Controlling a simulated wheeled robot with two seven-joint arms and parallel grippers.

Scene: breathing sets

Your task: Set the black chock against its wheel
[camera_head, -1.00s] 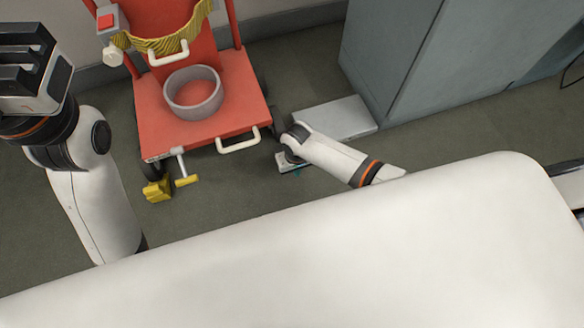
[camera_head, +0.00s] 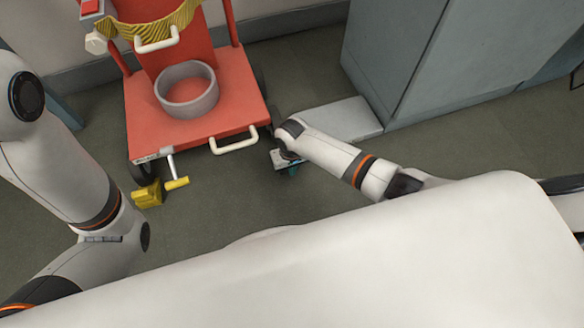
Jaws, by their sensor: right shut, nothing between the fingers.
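The red cart (camera_head: 225,105) stands at the upper left with its wheels on the floor. My right gripper (camera_head: 287,163) is low by the cart's front right corner and is shut and empty; my own wrist covers much of it. A small teal part shows just below it. I cannot make out the black chock; the area around the cart's right wheel is dark and partly hidden by my right arm. A yellow chock (camera_head: 147,194) with a handle sits by the front left wheel (camera_head: 141,171). My left arm is at the left edge, its gripper out of view.
A grey ring (camera_head: 187,88) lies on the cart's deck, and a white handle (camera_head: 234,140) juts from its front edge. A grey cabinet (camera_head: 420,60) and a low pale slab (camera_head: 340,117) stand to the right. Floor between the chock and my right gripper is clear.

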